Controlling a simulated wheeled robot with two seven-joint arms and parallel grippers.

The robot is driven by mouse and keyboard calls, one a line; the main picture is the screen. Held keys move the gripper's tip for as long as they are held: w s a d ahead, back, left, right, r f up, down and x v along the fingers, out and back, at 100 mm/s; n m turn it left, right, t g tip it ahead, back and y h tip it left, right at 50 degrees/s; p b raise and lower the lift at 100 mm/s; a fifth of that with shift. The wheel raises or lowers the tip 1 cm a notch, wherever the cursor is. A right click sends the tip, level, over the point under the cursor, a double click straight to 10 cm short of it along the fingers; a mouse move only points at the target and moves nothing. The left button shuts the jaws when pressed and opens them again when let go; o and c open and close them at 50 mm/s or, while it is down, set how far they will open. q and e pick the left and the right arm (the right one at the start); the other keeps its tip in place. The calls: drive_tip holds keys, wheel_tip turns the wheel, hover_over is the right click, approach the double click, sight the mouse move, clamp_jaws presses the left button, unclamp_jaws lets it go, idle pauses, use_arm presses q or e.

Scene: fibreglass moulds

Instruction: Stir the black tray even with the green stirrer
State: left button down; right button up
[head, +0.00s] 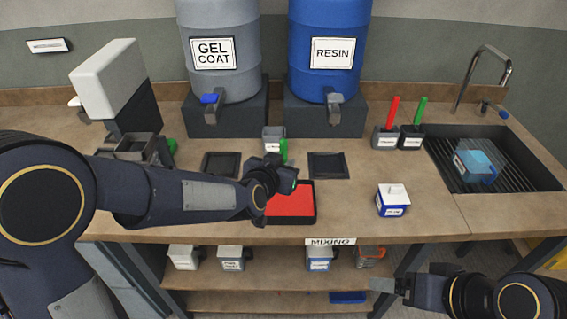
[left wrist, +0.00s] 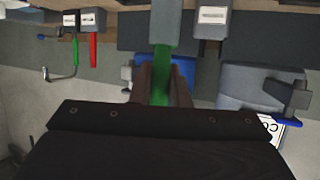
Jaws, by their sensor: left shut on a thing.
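The black tray (head: 314,210) stands at the front middle of the bench and holds flat red material. My left gripper (head: 287,177) is over the tray's back left part, shut on the green stirrer (head: 284,150). The stirrer's green handle sticks up above the fingers. In the left wrist view the green stirrer (left wrist: 162,75) sits between the two fingers, with a grey part running off the top edge. Its lower end is hidden in the head view, so I cannot tell whether it touches the red. My right gripper (head: 386,285) is low at the bottom right, its jaws unclear.
Dark square pads (head: 327,165) lie behind the tray. A small labelled grey holder (head: 272,135) stands behind my left gripper. A blue-and-white box (head: 392,203) stands to the right. Holders (head: 385,138) with red and green handles stand by the sink (head: 535,175). Drums stand behind.

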sight(282, 149)
use_arm(q)
wheel_tip(282, 149, up, 5)
drive_tip(key=p, duration=0.4)
drive_tip(key=shift+p, duration=0.35)
